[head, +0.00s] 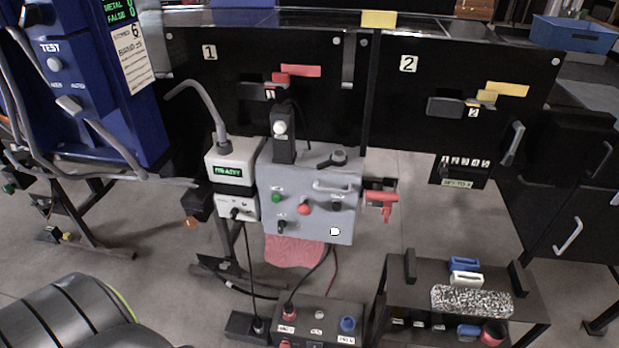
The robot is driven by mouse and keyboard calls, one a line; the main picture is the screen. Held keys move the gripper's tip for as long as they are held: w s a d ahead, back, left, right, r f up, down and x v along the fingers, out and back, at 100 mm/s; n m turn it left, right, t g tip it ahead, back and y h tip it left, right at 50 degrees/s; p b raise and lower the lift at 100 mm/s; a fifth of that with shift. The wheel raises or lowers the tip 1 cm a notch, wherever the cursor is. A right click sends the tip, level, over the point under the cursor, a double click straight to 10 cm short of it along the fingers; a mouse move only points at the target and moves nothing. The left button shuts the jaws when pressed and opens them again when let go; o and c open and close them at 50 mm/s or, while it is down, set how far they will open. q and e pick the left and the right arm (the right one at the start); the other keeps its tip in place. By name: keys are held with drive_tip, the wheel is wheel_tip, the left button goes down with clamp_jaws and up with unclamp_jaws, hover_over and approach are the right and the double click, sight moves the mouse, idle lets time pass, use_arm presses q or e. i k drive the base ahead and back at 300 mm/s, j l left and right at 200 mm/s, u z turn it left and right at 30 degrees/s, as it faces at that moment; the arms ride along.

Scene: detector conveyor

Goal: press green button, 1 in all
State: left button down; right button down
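The green button (276,198) is a small round button on the upper left of the sloped face of a grey control box (325,221). It stands out clearly and nothing covers it. A red button (304,208) sits to its right and slightly lower, and dark knobs sit around them on the same face. Neither of my grippers shows in the head view, so I cannot see where they are relative to the button.
A white device with a green display (228,170) stands left of the box. A red-handled switch (380,198) juts out at its right. A blue machine (110,90) stands at the left. A low black cart (410,310) stands at the front right. Cables hang below the box.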

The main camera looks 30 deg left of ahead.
sight(276, 199)
drive_tip(key=u, duration=1.1)
